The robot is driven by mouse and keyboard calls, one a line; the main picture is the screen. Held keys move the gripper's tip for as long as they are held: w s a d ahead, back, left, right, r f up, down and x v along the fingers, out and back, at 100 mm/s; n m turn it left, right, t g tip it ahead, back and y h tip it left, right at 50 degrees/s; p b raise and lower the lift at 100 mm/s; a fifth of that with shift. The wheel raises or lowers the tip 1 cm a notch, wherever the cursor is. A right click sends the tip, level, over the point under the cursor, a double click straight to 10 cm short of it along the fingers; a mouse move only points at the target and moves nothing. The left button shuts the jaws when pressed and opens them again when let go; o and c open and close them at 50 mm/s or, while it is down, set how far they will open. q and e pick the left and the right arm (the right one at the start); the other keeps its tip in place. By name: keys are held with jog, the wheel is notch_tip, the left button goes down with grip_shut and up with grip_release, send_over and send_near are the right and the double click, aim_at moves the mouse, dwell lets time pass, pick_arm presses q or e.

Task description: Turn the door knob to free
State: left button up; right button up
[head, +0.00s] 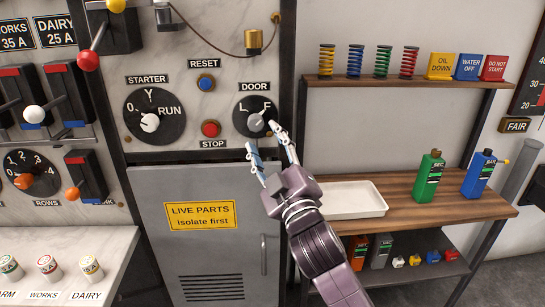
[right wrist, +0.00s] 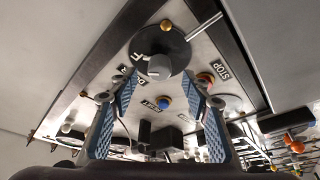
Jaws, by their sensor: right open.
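The door knob (head: 255,122) is a grey knob on a dark round dial below the DOOR label, with L at its left and F at its right. Its pointer seems to lean up and right toward F, but a fingertip is close and the exact setting is hard to tell. My right gripper (head: 264,138) is open just below and right of the dial, its fingers pointing up at it. In the right wrist view the knob (right wrist: 160,66) shows beyond and between the open fingers (right wrist: 160,88), with nothing gripped. My left gripper is not in view.
The red STOP button (head: 211,129) and blue RESET button (head: 206,82) sit left of the dial, with the starter dial (head: 155,115) farther left. A grey cabinet door (head: 200,250) is below. A shelf bench (head: 410,190) with a white tray (head: 345,200) and bottles stands right.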

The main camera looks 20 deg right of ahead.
jog(key=shift+v, duration=2.65)
